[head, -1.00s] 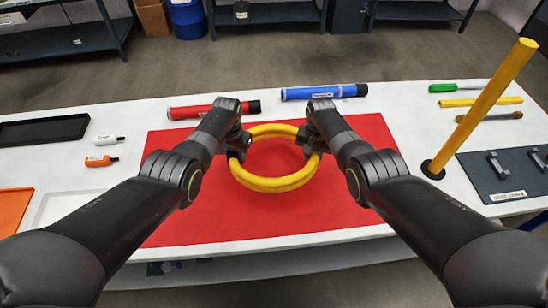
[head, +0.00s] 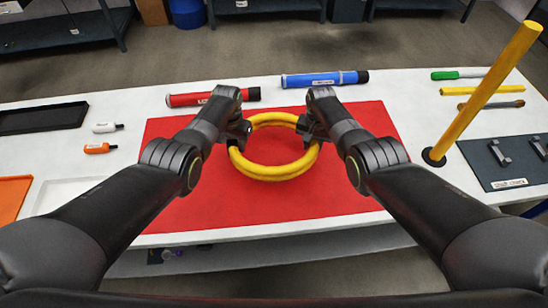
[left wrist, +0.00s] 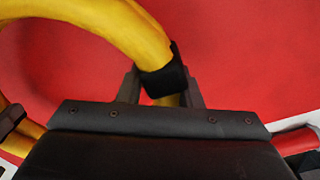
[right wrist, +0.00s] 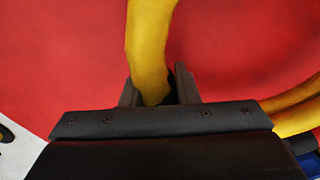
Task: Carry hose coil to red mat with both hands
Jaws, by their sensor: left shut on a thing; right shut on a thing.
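The yellow hose coil (head: 277,171) is a ring over the red mat (head: 340,203) in the middle of the white table. My left gripper (head: 239,139) is shut on the left side of the coil, by a black band that shows in the left wrist view (left wrist: 162,80). My right gripper (head: 310,137) is shut on the coil's right side; the gripped hose also shows in the right wrist view (right wrist: 150,50). The coil looks about level. I cannot tell whether it touches the mat or hangs just above it.
A red tube (head: 200,99) and a blue tube (head: 318,79) lie behind the mat. A tall yellow post (head: 485,95) stands at the right beside a dark plate (head: 502,172). A black tray (head: 42,117) and two small bottles (head: 97,148) are at the left.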

